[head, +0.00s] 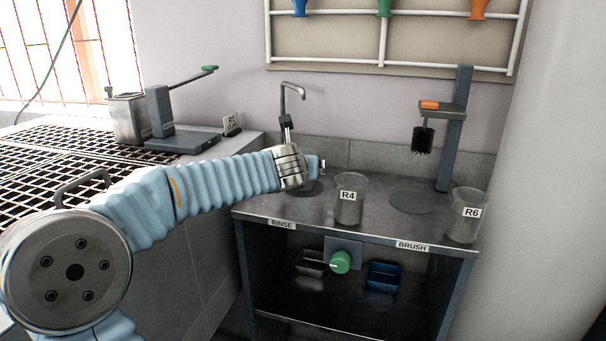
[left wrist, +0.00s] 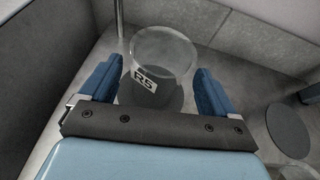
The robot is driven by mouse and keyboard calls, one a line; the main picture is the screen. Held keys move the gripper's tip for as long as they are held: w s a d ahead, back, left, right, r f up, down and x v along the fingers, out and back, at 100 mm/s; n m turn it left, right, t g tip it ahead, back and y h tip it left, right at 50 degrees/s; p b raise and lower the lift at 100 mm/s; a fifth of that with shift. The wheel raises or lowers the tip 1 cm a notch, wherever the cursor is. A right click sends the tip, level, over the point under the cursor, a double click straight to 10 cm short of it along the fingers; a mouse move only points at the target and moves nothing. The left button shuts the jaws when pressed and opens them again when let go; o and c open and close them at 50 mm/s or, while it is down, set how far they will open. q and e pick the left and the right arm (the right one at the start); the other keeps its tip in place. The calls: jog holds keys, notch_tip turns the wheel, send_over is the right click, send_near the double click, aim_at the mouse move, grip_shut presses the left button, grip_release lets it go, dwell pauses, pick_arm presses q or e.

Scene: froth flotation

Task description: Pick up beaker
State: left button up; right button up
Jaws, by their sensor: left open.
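A clear beaker labelled R5 (left wrist: 165,50) stands under the left gripper in the left wrist view, near the tap's post. A dark round disc shows at its base. In the head view my left gripper (head: 316,166) is over the rinse side of the bench, and this beaker is hidden or too unclear to make out there. In the left wrist view the two blue fingers (left wrist: 158,70) are apart, one on each side of the beaker; I cannot tell whether they touch it. Beaker R4 (head: 349,207) and beaker R6 (head: 465,226) stand upright on the bench. My right gripper is not in view.
The tap (head: 294,88) rises behind the gripper. A brush stand (head: 454,130) is at the right, above a dark disc (head: 411,203). A blue bin (head: 384,276) and green knob (head: 340,262) sit below the bench top. A grated table (head: 70,150) is at left.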

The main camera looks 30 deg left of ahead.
pick_arm(q)
jog(key=x, duration=0.3)
jog(key=shift+w+a+f, duration=0.1)
jog(key=shift+w+f, duration=0.05)
jog(key=shift+f, duration=0.05)
jog(key=shift+r, duration=0.1)
jog(key=c, duration=1.2)
